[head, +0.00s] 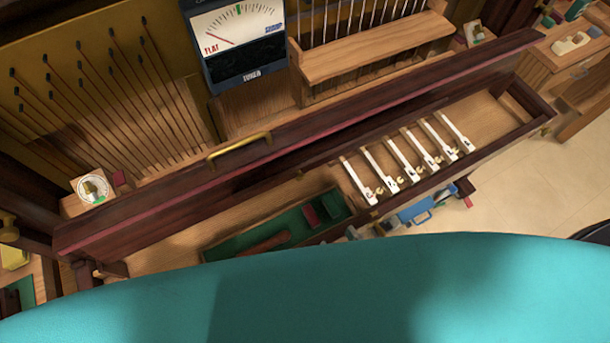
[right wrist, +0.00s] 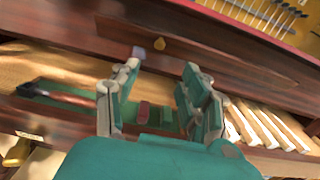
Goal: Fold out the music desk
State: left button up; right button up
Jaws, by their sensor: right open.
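The music desk seems to be the long dark red-brown board (head: 340,113) with a brass handle (head: 239,147), running diagonally above the key bed in the head view. In the right wrist view a dark wood panel (right wrist: 215,38) with a small brass piece (right wrist: 160,43) lies beyond my right gripper (right wrist: 163,72). That gripper is open and empty, its teal-and-grey fingers spread in front of the panel. I cannot tell whether a fingertip touches it. In the head view my teal body hides most of the right arm. My left gripper is not in view.
A green tray (head: 222,251) with a red-brown tool stands in the key bed, left of several white keys (head: 358,181). Open floor (head: 545,180) shows at right.

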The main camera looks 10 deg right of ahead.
jog(key=p+x, duration=0.3)
jog(key=x, duration=1.2)
jog(key=shift+w+p, duration=0.25)
jog(key=shift+p, duration=0.15)
